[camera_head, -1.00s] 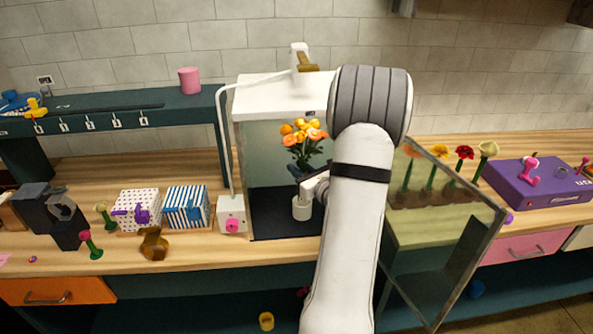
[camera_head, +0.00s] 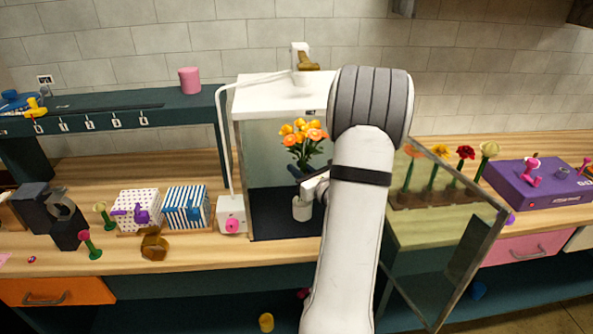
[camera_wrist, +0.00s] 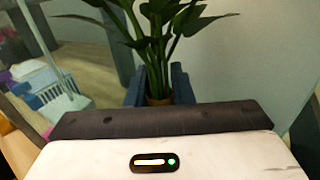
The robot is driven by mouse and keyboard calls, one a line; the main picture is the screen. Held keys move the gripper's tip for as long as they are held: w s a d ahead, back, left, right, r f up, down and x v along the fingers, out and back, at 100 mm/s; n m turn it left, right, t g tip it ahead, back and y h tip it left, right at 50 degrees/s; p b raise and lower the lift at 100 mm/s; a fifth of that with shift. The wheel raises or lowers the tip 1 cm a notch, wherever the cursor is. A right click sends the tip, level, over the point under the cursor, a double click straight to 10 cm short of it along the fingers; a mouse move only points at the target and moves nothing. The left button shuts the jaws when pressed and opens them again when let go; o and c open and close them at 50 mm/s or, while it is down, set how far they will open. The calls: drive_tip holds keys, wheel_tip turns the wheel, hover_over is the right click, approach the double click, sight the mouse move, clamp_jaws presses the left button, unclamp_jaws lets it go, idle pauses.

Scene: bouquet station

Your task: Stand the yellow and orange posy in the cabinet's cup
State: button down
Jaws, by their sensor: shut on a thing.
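The yellow and orange posy (camera_head: 303,135) stands roughly upright inside the open white-topped cabinet (camera_head: 285,95). My gripper (camera_head: 298,172) is shut on its stems, seen between the blue fingers (camera_wrist: 158,85) in the wrist view. There the green stems and leaves (camera_wrist: 165,40) rise above the fingers, and a brownish part shows low between them. The white cup (camera_head: 302,209) stands on the cabinet's dark floor, just below my gripper. My wrist and arm cover the right part of the cabinet. I cannot tell whether the stem ends are inside the cup.
The cabinet's glass door (camera_head: 440,235) stands open to the right of my arm. A planter of flowers (camera_head: 430,195) shows through it. Left of the cabinet are a white box with a pink knob (camera_head: 232,214) and a striped box (camera_head: 187,208). A white hose runs along the cabinet's left side.

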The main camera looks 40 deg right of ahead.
drive_tip(key=shift+f+b, duration=2.6)
drive_tip(key=shift+b, duration=0.35)
idle(0.8)
drive_tip(key=c, duration=0.6)
unclamp_jaws()
drive_tip(key=shift+c, duration=0.2)
drive_tip(key=shift+s, duration=0.1)
drive_tip(key=s+b, duration=0.1)
drive_tip(key=s, duration=0.8)
idle(0.8)
drive_tip(key=shift+a, duration=0.2)
idle(0.5)
